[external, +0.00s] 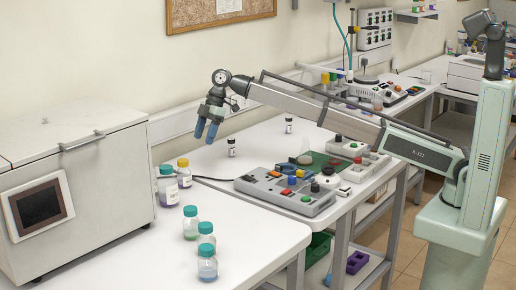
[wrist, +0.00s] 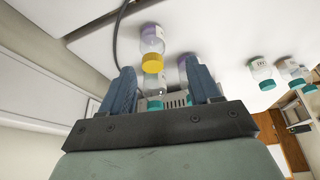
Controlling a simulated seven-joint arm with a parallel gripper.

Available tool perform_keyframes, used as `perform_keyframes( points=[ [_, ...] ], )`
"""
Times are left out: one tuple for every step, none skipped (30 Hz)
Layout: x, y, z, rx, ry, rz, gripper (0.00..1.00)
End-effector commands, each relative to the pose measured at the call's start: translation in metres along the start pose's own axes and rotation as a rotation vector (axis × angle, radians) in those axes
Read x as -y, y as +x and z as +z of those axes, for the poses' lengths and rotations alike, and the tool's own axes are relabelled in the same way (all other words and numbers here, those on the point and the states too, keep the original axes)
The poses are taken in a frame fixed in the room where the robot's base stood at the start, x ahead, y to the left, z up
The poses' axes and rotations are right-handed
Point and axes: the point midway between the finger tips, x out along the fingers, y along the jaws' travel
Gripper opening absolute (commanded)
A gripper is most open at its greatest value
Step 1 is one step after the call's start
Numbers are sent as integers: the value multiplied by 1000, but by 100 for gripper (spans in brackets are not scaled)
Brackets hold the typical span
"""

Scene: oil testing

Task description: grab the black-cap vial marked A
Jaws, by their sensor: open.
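Two small black-capped vials stand upright on the white benches in the external view. The nearer vial (external: 231,147) is just right of my gripper, and the farther vial (external: 289,125) is further back to the right. Each has a pale label, but the letters are too small to read, so I cannot tell which is A. My gripper (external: 206,131) is open and empty, its blue fingers pointing down above the bench, left of the nearer vial. The wrist view shows both fingers (wrist: 160,66) apart, with no black-capped vial visible.
A yellow-capped bottle (external: 184,173) and several teal-capped bottles (external: 206,240) stand on the front bench near a grey boxy machine (external: 75,190). A grey button panel (external: 285,190) lies right of the nearer vial. Bench surface around both vials is mostly clear.

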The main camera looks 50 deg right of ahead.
Motion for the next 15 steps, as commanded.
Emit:
perform_keyframes(
  points=[
    [-17, -9, 27, 3, 31, 17, 62],
    [-26, -14, 40, 4, 47, 27, 62],
    [-36, -20, 57, 7, 67, 39, 62],
    [-44, -25, 70, 8, 83, 48, 62],
    [-50, -29, 81, 10, 96, 56, 62],
    [-59, -34, 96, 13, 115, 68, 62],
    [-64, -38, 107, 15, 129, 76, 62],
    [-69, -41, 117, 17, 144, 84, 62],
    [-75, -46, 130, 20, 162, 95, 62],
    [-79, -49, 140, 22, 177, 102, 62],
    [-82, -52, 149, 24, 192, 110, 62],
    [-86, -56, 161, 26, 210, 120, 62],
    [-90, -59, 170, 28, 226, 128, 62],
    [-92, -62, 179, 31, 244, 137, 62],
    [-95, -66, 192, 34, 268, 149, 62]
  ],
)
